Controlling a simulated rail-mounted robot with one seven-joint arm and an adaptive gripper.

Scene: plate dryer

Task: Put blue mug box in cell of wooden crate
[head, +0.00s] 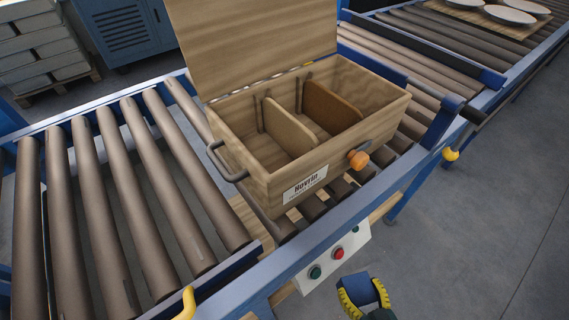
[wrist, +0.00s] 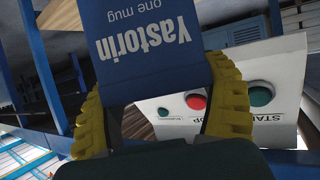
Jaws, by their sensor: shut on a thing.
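The blue mug box (wrist: 150,45) fills the top of the wrist view, with the words "Yastorin one mug" upside down on it. My gripper (wrist: 165,105) is shut on it, with yellow ribbed fingers on its two sides. In the head view the blue box (head: 354,284) and my gripper (head: 364,293) are at the bottom, in front of the conveyor and its button panel. The wooden crate (head: 287,207) stands on the rollers with its lid raised at the back. Two dividers split it into three cells, which look empty. The box is outside the crate, apart from it.
The button panel (head: 333,257) with green and red buttons hangs on the conveyor's front rail (head: 365,207). An orange knob (head: 358,159) and a metal handle (head: 226,165) stick out from the crate. White plates (head: 509,14) lie at the far right. Floor at right is clear.

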